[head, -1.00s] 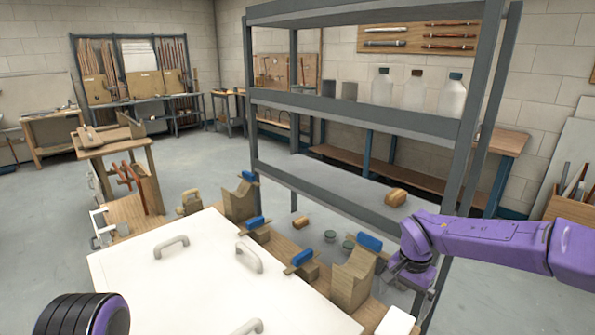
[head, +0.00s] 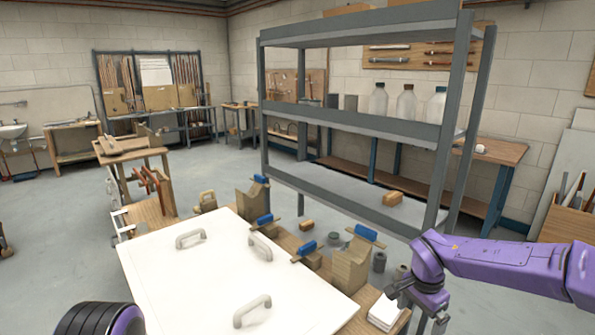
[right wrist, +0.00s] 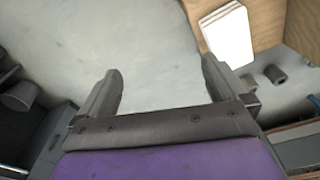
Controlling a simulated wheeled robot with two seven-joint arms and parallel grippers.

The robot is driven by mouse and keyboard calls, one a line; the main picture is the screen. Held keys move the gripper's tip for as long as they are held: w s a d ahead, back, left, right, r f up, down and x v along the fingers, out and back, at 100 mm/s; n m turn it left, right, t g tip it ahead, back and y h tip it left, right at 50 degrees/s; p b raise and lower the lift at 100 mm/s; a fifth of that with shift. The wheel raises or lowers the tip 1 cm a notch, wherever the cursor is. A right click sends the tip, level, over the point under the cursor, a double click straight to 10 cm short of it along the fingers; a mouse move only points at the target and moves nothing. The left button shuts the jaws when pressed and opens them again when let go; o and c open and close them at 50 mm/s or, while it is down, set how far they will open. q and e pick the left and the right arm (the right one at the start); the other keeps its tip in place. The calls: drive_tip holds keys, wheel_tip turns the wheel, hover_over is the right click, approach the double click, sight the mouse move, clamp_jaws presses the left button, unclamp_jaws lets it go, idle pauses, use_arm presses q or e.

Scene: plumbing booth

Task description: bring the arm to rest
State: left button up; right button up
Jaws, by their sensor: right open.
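My right arm, purple with dark joints, comes in from the right edge of the head view. Its right gripper (head: 418,312) points down beside the near right end of the workbench, in front of the shelf. In the right wrist view the right gripper (right wrist: 163,85) has its two dark fingers spread, with only grey floor between them. Nothing is held. A black and purple part of my left arm shows at the bottom left of the head view; my left gripper is out of view.
A white panel (head: 215,270) with handles lies on the bench. Wooden blocks and blue-handled clamps (head: 305,250) line its far edge. A white stack (head: 385,312) lies near my right gripper. A grey shelf (head: 370,125) stands behind. Open floor (head: 60,225) is at the left.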

drive_tip(key=s+d+f+m+t+h, duration=0.1)
drive_tip(key=s+d+f+t+h, duration=0.1)
drive_tip(key=s+f+h, duration=0.3)
drive_tip(key=s+d+f+m+t+h, duration=0.1)
drive_tip(key=s+f+t, duration=0.15)
drive_tip(key=f, duration=0.45)
drive_tip(key=s+a+f+n+y, duration=0.1)
drive_tip(key=s+f+n, duration=0.3)
drive_tip(key=s, duration=0.9)
drive_tip(key=s+f+n+g+y, duration=0.1)
drive_tip(key=s+f+n, duration=0.3)
drive_tip(key=s, duration=0.9)
wheel_tip(320, 180, down, 4)
drive_tip(key=shift+s+a+r+y, duration=0.25)
drive_tip(key=shift+s+a+y, duration=0.15)
drive_tip(key=shift+y, duration=0.4)
